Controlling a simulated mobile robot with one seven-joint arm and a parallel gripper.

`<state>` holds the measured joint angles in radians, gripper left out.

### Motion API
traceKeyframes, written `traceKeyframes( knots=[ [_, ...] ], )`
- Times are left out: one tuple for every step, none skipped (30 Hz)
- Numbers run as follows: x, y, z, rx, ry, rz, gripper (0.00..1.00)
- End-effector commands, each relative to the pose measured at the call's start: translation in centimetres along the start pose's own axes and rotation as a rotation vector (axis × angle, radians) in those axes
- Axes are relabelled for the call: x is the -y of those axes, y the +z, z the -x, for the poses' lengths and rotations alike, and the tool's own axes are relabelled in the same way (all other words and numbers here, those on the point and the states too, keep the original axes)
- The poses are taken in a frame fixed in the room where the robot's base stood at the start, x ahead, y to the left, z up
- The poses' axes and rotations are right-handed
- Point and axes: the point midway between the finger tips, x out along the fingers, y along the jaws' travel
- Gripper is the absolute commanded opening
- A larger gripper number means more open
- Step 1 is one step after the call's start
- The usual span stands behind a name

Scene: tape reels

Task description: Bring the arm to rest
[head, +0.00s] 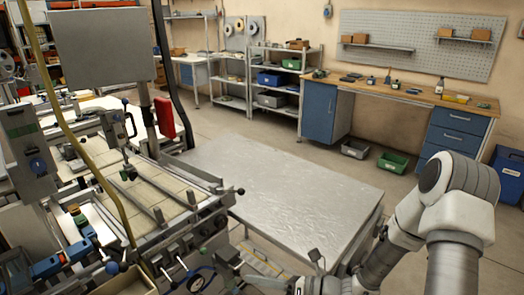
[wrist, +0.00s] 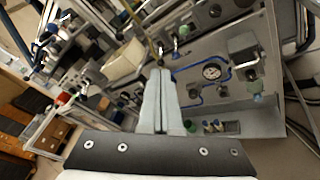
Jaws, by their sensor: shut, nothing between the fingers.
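My gripper (wrist: 160,72) shows in the wrist view with its two pale fingers pressed together and nothing between them. It points toward a machine panel with a round gauge (wrist: 212,71) and blue tubing. The fingers hide a part of the machine behind them. In the head view my white and grey arm comes in from the right and bends down to the bottom edge. Its hand end is low in the picture, beside the machine, and partly cut off. No tape reel is held.
A bare metal table (head: 290,185) stands in the middle. The machine (head: 150,185) with its rails and knobs fills the left. A workbench (head: 400,90) with blue drawers, shelving (head: 275,80) and a green bin (head: 393,162) are at the back. Floor is free between table and workbench.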

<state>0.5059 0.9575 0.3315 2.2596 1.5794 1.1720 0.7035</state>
Motion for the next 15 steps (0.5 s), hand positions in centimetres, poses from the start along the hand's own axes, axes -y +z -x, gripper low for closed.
traceKeyframes(
  knots=[
    [-1.2, 0.5, 0.2, -0.052, 0.016, 0.087, 0.00],
    [-1.9, 0.6, 0.3, -0.086, 0.029, 0.140, 0.00],
    [-2.9, 0.7, 0.5, -0.130, 0.046, 0.210, 0.00],
    [-3.5, 0.7, 0.7, -0.163, 0.059, 0.262, 0.00],
    [-4.2, 0.7, 0.9, -0.196, 0.072, 0.313, 0.00],
    [-5.0, 0.8, 1.2, -0.239, 0.088, 0.384, 0.00],
    [-5.7, 0.8, 1.4, -0.273, 0.101, 0.435, 0.00],
    [-6.3, 0.8, 1.6, -0.305, 0.113, 0.487, 0.00],
    [-7.0, 0.8, 2.0, -0.348, 0.129, 0.554, 0.00],
    [-7.6, 0.8, 2.3, -0.380, 0.142, 0.605, 0.00],
    [-8.2, 0.8, 2.6, -0.412, 0.155, 0.655, 0.00],
    [-8.8, 0.8, 3.0, -0.454, 0.170, 0.723, 0.00],
    [-9.3, 0.8, 3.4, -0.487, 0.182, 0.774, 0.00],
    [-9.8, 0.8, 3.7, -0.519, 0.194, 0.824, 0.00],
    [-10.4, 0.8, 4.2, -0.561, 0.210, 0.890, 0.00]
  ],
)
